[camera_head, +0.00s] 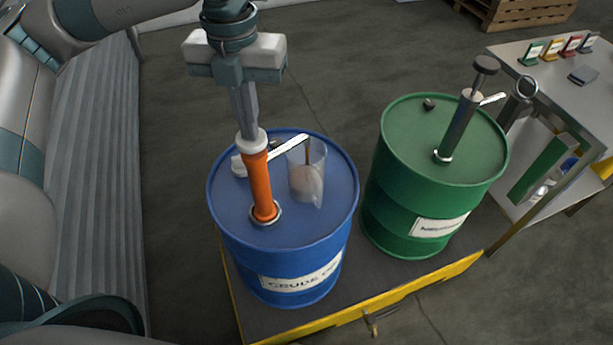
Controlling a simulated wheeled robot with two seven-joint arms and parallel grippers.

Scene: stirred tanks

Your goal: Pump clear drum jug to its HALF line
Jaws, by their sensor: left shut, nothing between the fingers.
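The blue drum (228,207), with a label that appears to read CRUDE, bears an orange pump (259,184) with a pale collar and a spout pointing right. A clear jug (316,157) stands on the drum lid under the spout's end. A brown streak shows below the spout, and brownish liquid shows in the jug's lower part. The jug's marks are too small to read. My left gripper (246,132) is shut and points down at the top of the pump, seemingly touching it. The pump's handle top is hidden behind the fingers. My right gripper is not in view.
A green drum (390,205) with a dark hand pump (459,128) stands close on the right. Both drums stand on a yellow-edged platform (455,268). A metal table (541,78) with small colored cards is at right. A wooden pallet (528,12) lies behind.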

